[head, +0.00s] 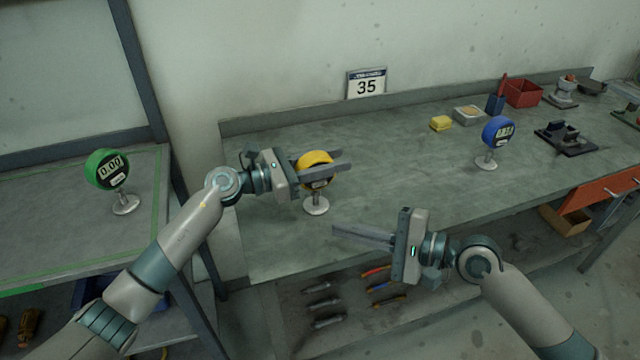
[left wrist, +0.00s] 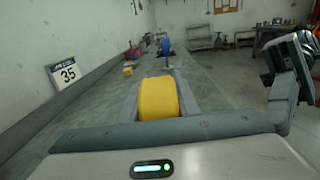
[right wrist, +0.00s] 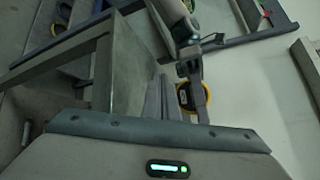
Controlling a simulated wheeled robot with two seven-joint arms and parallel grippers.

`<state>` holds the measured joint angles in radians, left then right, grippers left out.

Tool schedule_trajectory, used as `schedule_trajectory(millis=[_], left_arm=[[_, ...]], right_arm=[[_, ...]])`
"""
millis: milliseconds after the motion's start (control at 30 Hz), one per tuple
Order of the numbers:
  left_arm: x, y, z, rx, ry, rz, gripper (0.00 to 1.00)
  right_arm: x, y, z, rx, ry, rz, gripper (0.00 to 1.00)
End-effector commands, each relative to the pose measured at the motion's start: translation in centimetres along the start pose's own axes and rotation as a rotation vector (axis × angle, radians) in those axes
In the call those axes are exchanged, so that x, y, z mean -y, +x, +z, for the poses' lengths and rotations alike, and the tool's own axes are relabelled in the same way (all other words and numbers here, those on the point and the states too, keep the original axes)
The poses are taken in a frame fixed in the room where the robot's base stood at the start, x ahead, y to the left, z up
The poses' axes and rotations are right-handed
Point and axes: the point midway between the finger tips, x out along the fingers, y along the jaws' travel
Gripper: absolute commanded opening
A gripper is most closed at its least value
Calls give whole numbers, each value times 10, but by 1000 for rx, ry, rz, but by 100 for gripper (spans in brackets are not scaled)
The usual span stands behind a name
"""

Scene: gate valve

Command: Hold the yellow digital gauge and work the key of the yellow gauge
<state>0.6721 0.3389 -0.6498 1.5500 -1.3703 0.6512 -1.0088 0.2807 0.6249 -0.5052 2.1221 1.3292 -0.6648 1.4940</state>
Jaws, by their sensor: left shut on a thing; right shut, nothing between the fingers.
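The yellow digital gauge (head: 316,160) stands upright on a round metal base on the workbench, near its left end. My left gripper (head: 338,163) is shut on the gauge's round body, with a finger on each side. The left wrist view shows the yellow rim (left wrist: 158,98) between the fingers. The left fingers hide part of the gauge face and its key. My right gripper (head: 342,234) is shut and empty, in front of and lower than the gauge, apart from it. In the right wrist view the gauge (right wrist: 186,97) shows beyond the right fingers.
A green gauge (head: 107,170) reading 0.00 stands on the left table. A blue gauge (head: 498,131) stands farther right on the workbench (head: 390,150), near a yellow block (head: 440,123) and a red bin (head: 523,92). The bench between the yellow and blue gauges is clear.

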Motion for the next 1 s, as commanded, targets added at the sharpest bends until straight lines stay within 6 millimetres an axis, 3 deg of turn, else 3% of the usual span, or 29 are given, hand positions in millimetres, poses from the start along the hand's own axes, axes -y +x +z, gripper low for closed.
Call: schedule_trajectory(millis=[300,1000], left_arm=[[0,0,0,-1,0,1,0],[0,0,0,-1,0,1,0]], right_arm=[[11,-7,1,82,229,-60,0],[16,-2,-4,89,245,-66,0]])
